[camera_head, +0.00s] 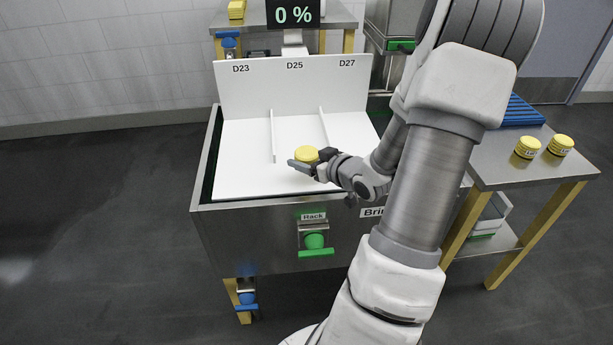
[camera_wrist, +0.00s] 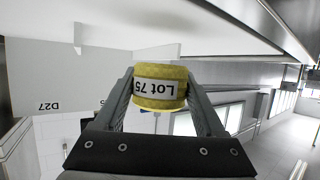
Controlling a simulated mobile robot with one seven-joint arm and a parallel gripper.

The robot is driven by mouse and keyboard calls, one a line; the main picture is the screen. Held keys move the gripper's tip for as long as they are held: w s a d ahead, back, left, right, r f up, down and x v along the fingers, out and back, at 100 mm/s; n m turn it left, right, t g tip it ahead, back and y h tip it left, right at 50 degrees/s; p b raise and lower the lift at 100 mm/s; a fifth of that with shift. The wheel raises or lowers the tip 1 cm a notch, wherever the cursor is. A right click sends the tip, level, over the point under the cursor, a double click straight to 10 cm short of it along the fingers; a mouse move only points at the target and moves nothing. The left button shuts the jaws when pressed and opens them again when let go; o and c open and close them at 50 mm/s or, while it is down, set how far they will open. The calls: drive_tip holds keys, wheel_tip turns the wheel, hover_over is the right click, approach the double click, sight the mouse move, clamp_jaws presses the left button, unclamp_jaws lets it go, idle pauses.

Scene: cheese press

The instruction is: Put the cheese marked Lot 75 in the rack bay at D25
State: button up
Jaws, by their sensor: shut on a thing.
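The yellow round cheese marked Lot 75 (camera_wrist: 157,88) is between the two fingers of my gripper (camera_wrist: 160,82), its label upside down in the wrist view. In the head view the cheese (camera_head: 306,153) shows above my gripper (camera_head: 307,163), over the front part of the middle bay. The white rack (camera_head: 240,172) has a back board with labels D23, D25 (camera_head: 295,65) and D27, and two thin upright dividers. The cheese is between the dividers, in line with D25. Whether it touches the rack floor I cannot tell.
All three bays show no other cheese. Two more yellow cheeses, (camera_head: 528,147) and (camera_head: 561,145), stand on the steel side table (camera_head: 505,180) at right, near a blue slatted mat (camera_head: 520,110). A green handle (camera_head: 316,247) marked Rack is on the tank front. A display reads 0 %.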

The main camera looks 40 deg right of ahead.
sight(307, 179)
drive_tip(key=shift+f+b, duration=1.05)
drive_tip(key=shift+f, duration=0.95)
drive_tip(key=shift+f, duration=0.1)
drive_tip(key=o, duration=1.4)
drive_tip(key=shift+o, duration=0.2)
drive_tip(key=shift+s+r, duration=0.1)
drive_tip(key=shift+r, duration=0.15)
drive_tip(key=p+v, duration=0.4)
drive_tip(key=v, duration=0.7)
drive_tip(key=shift+s, duration=0.35)
drive_tip(key=shift+r, duration=0.1)
